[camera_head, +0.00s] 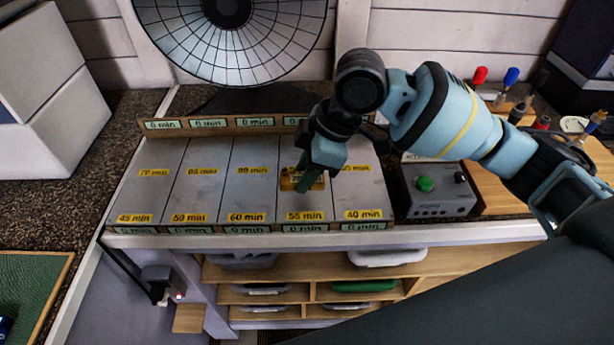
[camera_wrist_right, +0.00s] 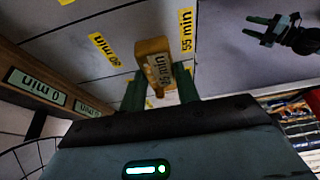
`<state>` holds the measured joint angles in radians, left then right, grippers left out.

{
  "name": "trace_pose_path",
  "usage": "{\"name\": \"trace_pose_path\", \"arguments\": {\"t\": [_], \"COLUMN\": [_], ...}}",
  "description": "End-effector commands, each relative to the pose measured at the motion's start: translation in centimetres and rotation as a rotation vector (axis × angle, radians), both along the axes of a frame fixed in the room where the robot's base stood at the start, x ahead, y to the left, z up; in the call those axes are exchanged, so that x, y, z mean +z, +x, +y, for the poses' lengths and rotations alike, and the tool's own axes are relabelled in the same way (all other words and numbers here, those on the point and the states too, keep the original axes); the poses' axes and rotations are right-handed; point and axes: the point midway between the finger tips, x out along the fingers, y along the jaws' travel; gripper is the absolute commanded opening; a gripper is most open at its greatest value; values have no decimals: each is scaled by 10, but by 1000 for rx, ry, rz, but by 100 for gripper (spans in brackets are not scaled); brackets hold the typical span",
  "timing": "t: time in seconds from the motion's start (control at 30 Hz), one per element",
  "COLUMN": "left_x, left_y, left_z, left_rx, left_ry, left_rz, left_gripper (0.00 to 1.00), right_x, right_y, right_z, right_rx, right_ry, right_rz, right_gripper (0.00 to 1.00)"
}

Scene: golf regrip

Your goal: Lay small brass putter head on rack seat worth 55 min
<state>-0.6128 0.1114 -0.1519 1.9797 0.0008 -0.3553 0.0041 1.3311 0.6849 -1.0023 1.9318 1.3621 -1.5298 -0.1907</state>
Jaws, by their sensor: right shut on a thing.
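The small brass putter head (camera_head: 288,181) is a yellow-brown block, mostly hidden behind my right gripper (camera_head: 308,180) in the head view. In the right wrist view the brass head (camera_wrist_right: 152,50) sits between the green fingers of my right gripper (camera_wrist_right: 160,92), which is shut on it.
The grey rack (camera_head: 190,195) has other labelled columns beside this one: 45, 50 and 60 min to the left, 40 min to the right. A raised strip (camera_head: 228,124) with "0 min" tags runs along its back. A control box (camera_head: 438,192) with a green button stands right.

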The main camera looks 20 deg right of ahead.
Motion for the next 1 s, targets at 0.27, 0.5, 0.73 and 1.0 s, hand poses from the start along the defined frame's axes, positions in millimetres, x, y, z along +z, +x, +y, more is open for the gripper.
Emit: {"name": "trace_pose_path", "arguments": {"t": [0.27,0.5,0.73,1.0], "left_x": [-1,-2,-3,-2], "left_y": [0,-2,-2,-1], "left_z": [1,1,1,1], "left_rx": [-4,-6,-6,-5], "left_ry": [2,4,4,4], "left_rz": [1,5,6,4], "left_gripper": [44,44,44,44], "right_x": [0,-20,-36,-37], "right_y": [7,12,13,13], "right_z": [-4,-8,-8,-8], "right_rx": [1,0,2,1], "right_ry": [1,-2,0,0], "right_rz": [-2,1,-4,-4], "right_gripper": [0,0,0,0]}}
